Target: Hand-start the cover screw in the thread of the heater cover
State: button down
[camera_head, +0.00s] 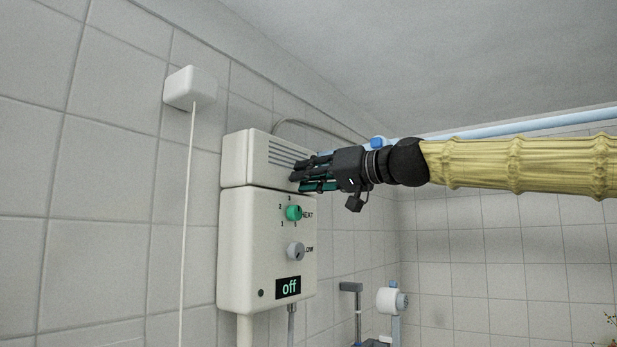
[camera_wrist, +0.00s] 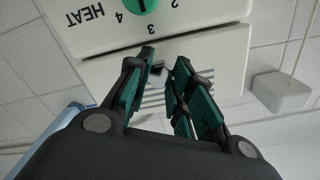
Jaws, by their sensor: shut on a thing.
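The heater cover (camera_head: 247,160) is the white upper part of the wall heater, with dark vent slots on its front. It sits on the lower heater body (camera_head: 262,235). My gripper (camera_head: 297,174) reaches in from the right, its fingertips close in front of the slotted side of the cover. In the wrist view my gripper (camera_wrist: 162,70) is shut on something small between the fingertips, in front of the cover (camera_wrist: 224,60). The cover screw is too small and too hidden by the fingers to make out. The threaded hole cannot be seen, nor whether the screw touches it.
The lower body carries a green heat knob (camera_head: 293,213), a grey knob (camera_head: 295,250) and a display (camera_head: 288,288) reading "off". A white pull-cord box (camera_head: 190,87) hangs its cord (camera_head: 187,200) to the left. A blue rail (camera_head: 510,123) runs behind my arm.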

jog(key=shift+m+p, duration=1.05)
jog(key=shift+m, duration=1.35)
jog(key=m+p, duration=0.2)
jog(key=m, duration=0.2)
jog(key=shift+a+m, duration=0.1)
jog(key=shift+m, duration=0.3)
jog(key=shift+p, duration=0.3)
